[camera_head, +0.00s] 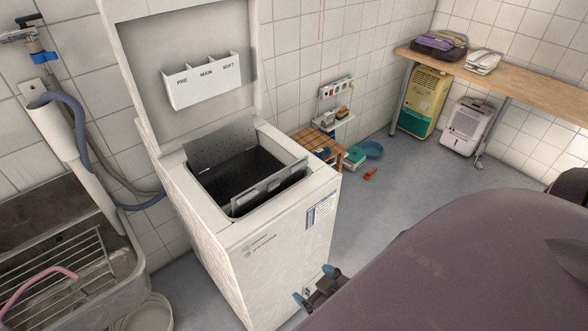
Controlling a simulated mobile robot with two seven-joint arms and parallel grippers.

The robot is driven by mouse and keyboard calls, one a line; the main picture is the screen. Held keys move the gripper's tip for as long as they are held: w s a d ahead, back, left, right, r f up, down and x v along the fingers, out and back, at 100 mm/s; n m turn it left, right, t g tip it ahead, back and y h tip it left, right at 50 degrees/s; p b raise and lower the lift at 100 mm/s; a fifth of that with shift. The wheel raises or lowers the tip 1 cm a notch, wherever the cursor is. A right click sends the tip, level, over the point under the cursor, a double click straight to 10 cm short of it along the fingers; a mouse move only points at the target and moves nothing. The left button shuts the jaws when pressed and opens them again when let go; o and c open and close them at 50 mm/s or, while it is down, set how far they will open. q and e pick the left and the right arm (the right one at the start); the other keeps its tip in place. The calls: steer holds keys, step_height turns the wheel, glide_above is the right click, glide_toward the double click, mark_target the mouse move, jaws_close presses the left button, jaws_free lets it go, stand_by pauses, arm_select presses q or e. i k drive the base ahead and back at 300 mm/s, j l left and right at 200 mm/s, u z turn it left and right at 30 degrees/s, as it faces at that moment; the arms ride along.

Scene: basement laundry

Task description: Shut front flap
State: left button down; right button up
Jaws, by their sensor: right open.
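The top-loading washing machine (272,262) stands in the middle with its lid (180,45) raised against the wall. In its top opening, a grey perforated rear flap (222,143) stands up at the back of the dark drum. The front flap (268,191) is a grey strip with a latch piece along the front side of the opening. It appears raised and tilted, seen nearly edge-on. My right gripper (316,286) is open and empty, low beside the machine's front face and apart from the flap. Its blue fingertips are spread. My left gripper is out of view.
A stone sink (120,262) with a wire rack and a grey hose (75,135) is at the left. A small wooden stool (318,142) is behind the machine. A wooden counter (500,76) runs along the right. The blue floor (420,190) is mostly clear.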

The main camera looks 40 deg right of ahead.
mark_target(245, 201)
steer(key=z, duration=1.05)
